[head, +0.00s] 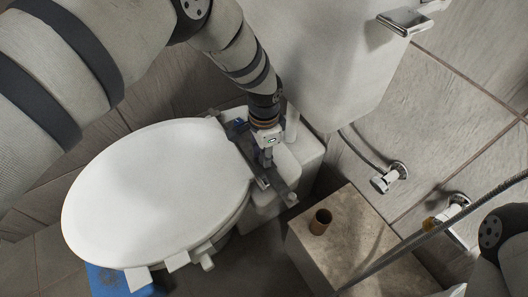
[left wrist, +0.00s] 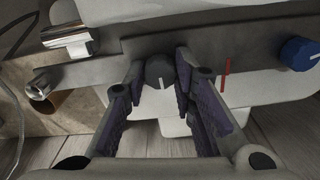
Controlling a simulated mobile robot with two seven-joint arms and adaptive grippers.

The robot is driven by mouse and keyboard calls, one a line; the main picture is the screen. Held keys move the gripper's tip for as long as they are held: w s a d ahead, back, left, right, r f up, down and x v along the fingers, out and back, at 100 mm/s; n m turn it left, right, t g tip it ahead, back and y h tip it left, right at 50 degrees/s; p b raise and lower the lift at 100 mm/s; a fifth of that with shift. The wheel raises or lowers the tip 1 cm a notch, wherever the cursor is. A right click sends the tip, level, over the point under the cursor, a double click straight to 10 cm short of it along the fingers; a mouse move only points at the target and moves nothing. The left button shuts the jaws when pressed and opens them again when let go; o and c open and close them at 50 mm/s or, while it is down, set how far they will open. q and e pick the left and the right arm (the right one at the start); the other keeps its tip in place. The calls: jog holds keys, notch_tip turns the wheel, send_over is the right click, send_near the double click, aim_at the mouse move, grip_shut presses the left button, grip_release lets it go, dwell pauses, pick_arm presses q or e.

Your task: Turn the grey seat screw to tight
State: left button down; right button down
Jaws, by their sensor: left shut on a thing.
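The grey seat screw (left wrist: 158,72) is a round dark knob with a white pointer line, set in a long grey bar (left wrist: 255,57). My left gripper (left wrist: 161,75) is shut on it, with one finger on each side; the white line points down in the left wrist view. A red mark (left wrist: 226,75) stands on the bar to the right of the knob, and the pointer is not lined up with it. In the head view my left gripper (head: 265,160) reaches down to the bar behind the white toilet lid (head: 160,190) and hides the screw.
A blue knob (left wrist: 299,53) with a white line sits at the bar's right end in the left wrist view. The cistern (head: 325,60) rises close behind the gripper. A stone-like box (head: 350,235) with a brown tube (head: 320,222) stands to the right, near wall valves (head: 390,178).

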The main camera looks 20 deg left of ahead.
pick_arm(q)
jog(key=shift+m, duration=0.4)
jog(key=c, duration=1.3)
grip_release()
notch_tip(320, 180, up, 12)
